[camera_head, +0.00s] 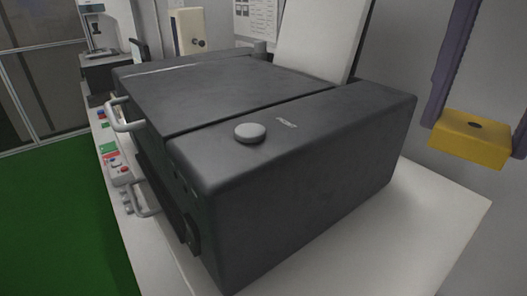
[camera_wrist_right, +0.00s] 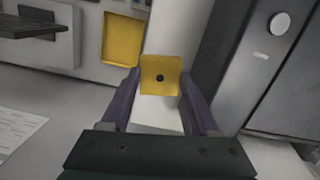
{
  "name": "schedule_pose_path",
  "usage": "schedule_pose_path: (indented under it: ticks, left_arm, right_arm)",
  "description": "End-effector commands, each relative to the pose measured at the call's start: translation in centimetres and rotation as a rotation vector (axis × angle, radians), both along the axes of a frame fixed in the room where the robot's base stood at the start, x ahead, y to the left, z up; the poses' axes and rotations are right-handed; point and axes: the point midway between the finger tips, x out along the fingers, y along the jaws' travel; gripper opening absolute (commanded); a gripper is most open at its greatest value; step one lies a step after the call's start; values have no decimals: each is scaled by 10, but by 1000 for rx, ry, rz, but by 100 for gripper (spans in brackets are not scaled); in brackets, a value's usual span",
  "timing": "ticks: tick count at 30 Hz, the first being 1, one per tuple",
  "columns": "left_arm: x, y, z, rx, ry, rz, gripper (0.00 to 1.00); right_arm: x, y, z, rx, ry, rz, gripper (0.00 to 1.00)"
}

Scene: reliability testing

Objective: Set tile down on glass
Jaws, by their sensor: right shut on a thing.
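A yellow tile (camera_head: 470,146) with a dark round spot in its middle is at the right of the head view. My right gripper (camera_head: 476,136) is shut on it, with purple fingers on opposite sides. It is held in the air to the right of a big dark machine. In the right wrist view the tile (camera_wrist_right: 150,65) shows between the fingertips of my right gripper (camera_wrist_right: 160,80). I cannot make out a glass surface in either view. My left gripper is not in view.
The white table (camera_head: 435,235) is clear at right. The right wrist view shows a yellow-framed recess (camera_wrist_right: 121,42) and paper (camera_wrist_right: 15,128).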

Motion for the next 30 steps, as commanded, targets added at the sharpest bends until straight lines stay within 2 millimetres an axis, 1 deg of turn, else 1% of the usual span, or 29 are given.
schedule_pose_path:
  ticks: [1,4,6,10,12,14,17,21,23,25,27,30]
  left_arm:
    - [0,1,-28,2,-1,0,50]
    - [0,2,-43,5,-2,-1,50]
    - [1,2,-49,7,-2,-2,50]
    - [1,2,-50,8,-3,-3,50]
    - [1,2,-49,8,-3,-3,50]
    - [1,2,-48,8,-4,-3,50]
    - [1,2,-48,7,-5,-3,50]
    - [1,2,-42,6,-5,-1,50]
    - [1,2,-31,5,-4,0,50]
    - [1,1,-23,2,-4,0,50]
    - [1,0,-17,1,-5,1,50]
    - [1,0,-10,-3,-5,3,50]
  right_arm:
    - [6,2,-9,1,-8,-55,7]
    - [11,4,0,-1,-5,-147,7]
    - [12,5,7,-1,-4,-189,7]
    - [13,7,14,-1,0,-223,7]
    - [13,7,12,-2,2,-225,7]
    - [12,7,6,-3,5,-224,7]
    - [11,7,-14,-2,8,-223,7]
    - [11,7,-48,-2,10,-224,7]
    - [11,6,-62,-5,11,-224,7]
    - [10,6,-83,-5,11,-224,7]
    - [10,6,-102,-5,10,-223,7]
    - [11,6,-125,-4,7,-225,7]
